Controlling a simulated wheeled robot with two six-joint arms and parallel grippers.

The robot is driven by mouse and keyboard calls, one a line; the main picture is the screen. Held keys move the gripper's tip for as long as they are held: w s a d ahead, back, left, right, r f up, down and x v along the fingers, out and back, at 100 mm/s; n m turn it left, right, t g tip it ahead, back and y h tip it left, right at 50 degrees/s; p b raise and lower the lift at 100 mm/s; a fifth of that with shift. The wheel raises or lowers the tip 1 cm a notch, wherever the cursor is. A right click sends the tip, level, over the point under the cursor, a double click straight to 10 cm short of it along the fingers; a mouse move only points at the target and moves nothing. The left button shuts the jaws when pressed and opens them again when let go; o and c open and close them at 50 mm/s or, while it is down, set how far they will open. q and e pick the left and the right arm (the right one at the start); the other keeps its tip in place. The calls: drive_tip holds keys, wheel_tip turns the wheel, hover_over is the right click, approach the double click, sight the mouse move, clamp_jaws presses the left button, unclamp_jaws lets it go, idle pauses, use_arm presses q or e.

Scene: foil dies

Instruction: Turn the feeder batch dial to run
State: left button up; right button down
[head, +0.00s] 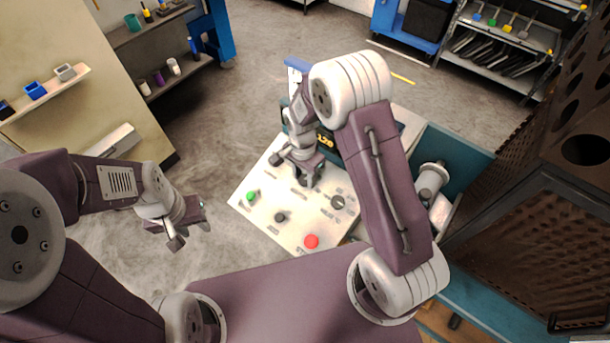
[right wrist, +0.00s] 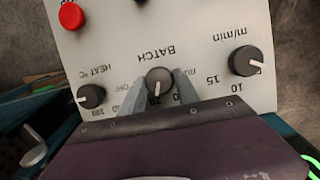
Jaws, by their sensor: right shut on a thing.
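The feeder batch dial (right wrist: 159,80) is a round dark knob with a white pointer line, under the upside-down word BATCH in the right wrist view. Its pointer aims down in that view, slightly left. Partly covered lettering beginning "RU" shows to its right. My right gripper (right wrist: 158,92) is shut on the dial, a grey finger on each side. In the head view, my right gripper (head: 308,178) is over the pale control panel (head: 262,222) and hides the dial. My left gripper (head: 200,208) hangs left of the panel, away from it; its jaw gap is unclear.
The heat knob (right wrist: 91,96) and the m/min knob (right wrist: 245,61) flank the dial. A red button (head: 311,241), a green button (head: 251,197) and a dark knob (head: 280,217) are on the panel. A perforated dark cabinet (head: 540,210) stands at right. Open floor lies left.

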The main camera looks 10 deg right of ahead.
drive_tip(key=n+h+p, duration=0.1)
drive_tip(key=n, duration=0.3)
drive_tip(key=shift+w+a+r+g, duration=0.1)
drive_tip(key=shift+a+g, duration=0.05)
drive_tip(key=shift+g, duration=0.25)
drive_tip(key=n+h, duration=0.1)
drive_tip(key=n, duration=0.1)
drive_tip(key=n+h, duration=0.1)
drive_tip(key=n, duration=0.2)
drive_tip(key=shift+a+n+p, duration=0.15)
drive_tip(key=shift+n+p, duration=0.15)
drive_tip(key=shift+p, duration=0.05)
drive_tip(key=n+h, duration=0.1)
drive_tip(key=n, duration=0.5)
drive_tip(key=shift+a+h, duration=0.15)
drive_tip(key=shift+h, duration=0.25)
drive_tip(key=n+t, duration=0.1)
drive_tip(key=n, duration=0.2)
drive_tip(key=n+t+h, duration=0.1)
drive_tip(key=n, duration=0.2)
drive_tip(key=shift+b, duration=0.3)
drive_tip(key=shift+n, duration=0.4)
drive_tip(key=c, duration=0.9)
unclamp_jaws()
drive_tip(key=shift+s, duration=0.2)
drive_tip(key=shift+f, duration=0.2)
drive_tip(key=shift+a+r, duration=0.1)
